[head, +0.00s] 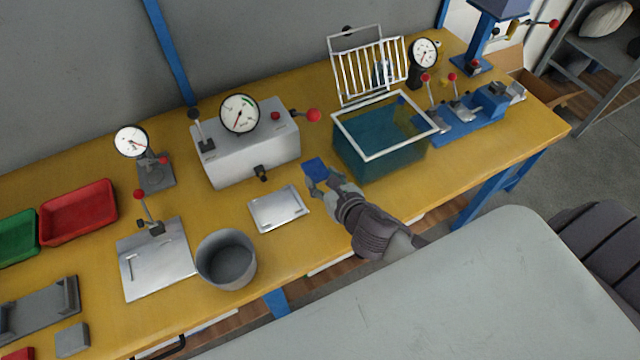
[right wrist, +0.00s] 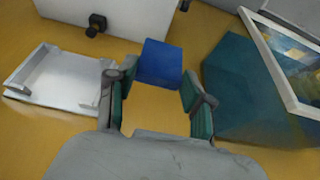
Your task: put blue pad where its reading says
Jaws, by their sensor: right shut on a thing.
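The blue pad (head: 315,167) is at the fingertips of my right gripper (head: 322,184), over the bench between the grey gauge box and the water tank. In the right wrist view the blue pad (right wrist: 160,60) sits at the far end of the two green-lined fingers (right wrist: 155,88), which are shut on it. A small dial gauge on a stand (head: 131,141) is at left, and another dial (head: 423,50) is behind the tank. No needle value is legible. My left gripper is out of view.
The red tray (head: 80,212) and green tray (head: 17,239) lie at the left. A grey bin (head: 226,284) stands near the front edge. A white flat fixture (head: 279,209) lies left of my gripper, the tank (head: 376,160) right of it. A wire rack (head: 372,72) stands behind the tank.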

